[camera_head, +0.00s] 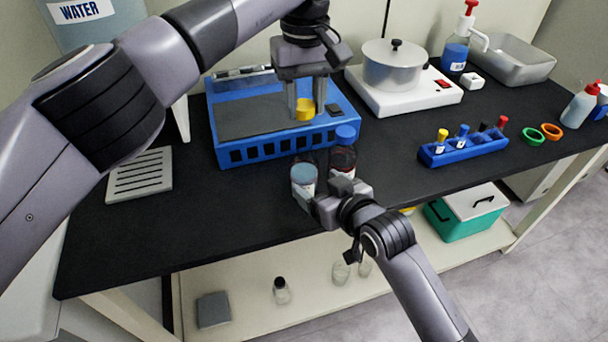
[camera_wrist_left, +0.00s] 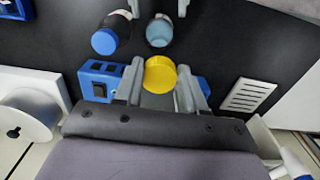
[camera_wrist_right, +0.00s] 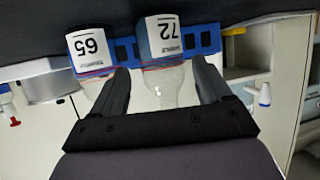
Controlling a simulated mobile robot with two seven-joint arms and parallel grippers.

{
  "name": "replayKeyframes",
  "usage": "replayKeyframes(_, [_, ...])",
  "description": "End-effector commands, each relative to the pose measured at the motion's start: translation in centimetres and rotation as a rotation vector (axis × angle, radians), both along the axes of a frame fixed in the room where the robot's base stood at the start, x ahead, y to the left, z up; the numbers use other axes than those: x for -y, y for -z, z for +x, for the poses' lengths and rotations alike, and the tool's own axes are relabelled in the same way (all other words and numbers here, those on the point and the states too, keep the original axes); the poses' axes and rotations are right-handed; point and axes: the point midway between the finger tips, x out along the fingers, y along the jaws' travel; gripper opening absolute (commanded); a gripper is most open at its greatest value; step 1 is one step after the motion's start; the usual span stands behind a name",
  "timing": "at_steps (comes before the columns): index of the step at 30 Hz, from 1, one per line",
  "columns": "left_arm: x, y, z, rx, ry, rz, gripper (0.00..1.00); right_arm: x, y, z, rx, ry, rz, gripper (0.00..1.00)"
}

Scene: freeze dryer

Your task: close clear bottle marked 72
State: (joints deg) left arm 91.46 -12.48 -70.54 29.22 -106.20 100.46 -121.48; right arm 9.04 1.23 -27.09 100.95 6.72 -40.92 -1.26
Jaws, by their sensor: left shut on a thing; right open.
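The clear bottle marked 72 (camera_wrist_right: 160,42) stands upright on the black bench, with a pale blue top (camera_head: 304,174) in the head view. It also shows in the left wrist view (camera_wrist_left: 159,31). My right gripper (camera_head: 322,188) is open, its fingers on either side of bottle 72; contact is unclear. My left gripper (camera_head: 305,103) points down and is shut on a yellow cap (camera_wrist_left: 160,74). In the head view the cap (camera_head: 305,110) appears in front of the blue tray device, behind and apart from bottle 72.
A grey slotted plate (camera_head: 140,174) lies left, a blue tube rack (camera_head: 464,149) right. Bare bench (camera_head: 230,220) lies at front left.

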Motion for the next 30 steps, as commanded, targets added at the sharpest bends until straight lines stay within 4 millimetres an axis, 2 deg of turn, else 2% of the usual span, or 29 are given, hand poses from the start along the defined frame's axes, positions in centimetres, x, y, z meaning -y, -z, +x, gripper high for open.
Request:
replayKeyframes(6, [0.0,0.0,0.0,0.000,0.000,0.000,0.12,-1.4,1.0,2.3,0.000,-0.001,0.000,0.77])
replayKeyframes(15, [0.0,0.0,0.0,0.000,0.000,0.000,0.12,-2.7,2.2,4.7,0.000,0.000,-0.001,0.77])
replayKeyframes(30, [0.0,0.0,0.0,0.000,0.000,0.000,0.12,-3.2,2.6,5.5,0.001,-0.001,0.000,0.77])
